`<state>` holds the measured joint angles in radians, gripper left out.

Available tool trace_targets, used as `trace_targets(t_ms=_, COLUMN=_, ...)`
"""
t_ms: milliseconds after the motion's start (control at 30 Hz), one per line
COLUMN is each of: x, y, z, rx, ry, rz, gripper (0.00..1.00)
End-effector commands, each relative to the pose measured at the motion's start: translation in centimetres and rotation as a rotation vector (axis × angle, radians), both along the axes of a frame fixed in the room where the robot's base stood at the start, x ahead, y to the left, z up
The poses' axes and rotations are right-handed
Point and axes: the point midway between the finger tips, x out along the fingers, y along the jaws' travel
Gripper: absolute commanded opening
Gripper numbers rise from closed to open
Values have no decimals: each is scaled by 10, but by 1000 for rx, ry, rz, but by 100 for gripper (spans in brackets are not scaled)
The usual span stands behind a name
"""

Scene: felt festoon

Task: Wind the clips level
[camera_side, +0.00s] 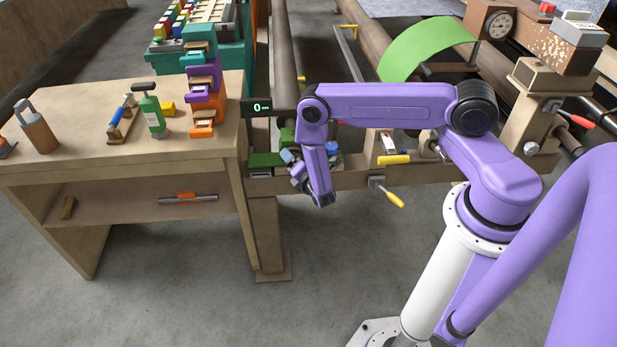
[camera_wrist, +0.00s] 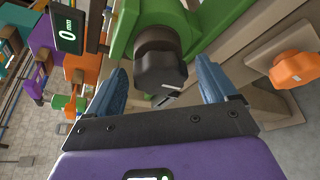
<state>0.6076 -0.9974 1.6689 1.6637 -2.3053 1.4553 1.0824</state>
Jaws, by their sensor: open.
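In the wrist view my gripper (camera_wrist: 161,68) is open, with one blue finger on each side of a black knob (camera_wrist: 160,72). The knob bears a white line and sits on a dark collar at a green housing (camera_wrist: 205,22). Whether the fingers touch the knob I cannot tell. In the side view my gripper (camera_side: 310,153) is at the bench's rail, by the green housing, and my wrist hides the knob. A small black display (camera_wrist: 68,24) reads 0 mm; it also shows in the side view (camera_side: 257,107). No festoon clips can be made out clearly.
An orange knob (camera_wrist: 294,68) is on the right in the wrist view. A wooden table (camera_side: 60,178) stands at left, carrying a green bottle (camera_side: 151,112) and stacked coloured clamps (camera_side: 203,88). Yellow-handled parts (camera_side: 393,160) are on the rail at right. A green curved sheet (camera_side: 428,47) lies behind.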

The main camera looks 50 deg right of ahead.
Motion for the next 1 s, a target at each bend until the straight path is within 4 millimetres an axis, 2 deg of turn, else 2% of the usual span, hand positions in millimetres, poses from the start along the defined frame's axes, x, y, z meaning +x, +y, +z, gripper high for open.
trace_targets(t_ms=600, x=-107, y=57, z=29, rx=-4, ry=5, rz=11, gripper=85)
trace_targets(t_ms=800, x=-131, y=68, z=36, rx=-3, ry=3, rz=9, gripper=85)
trace_targets(t_ms=1000, x=-140, y=72, z=39, rx=-2, ry=1, rz=4, gripper=85)
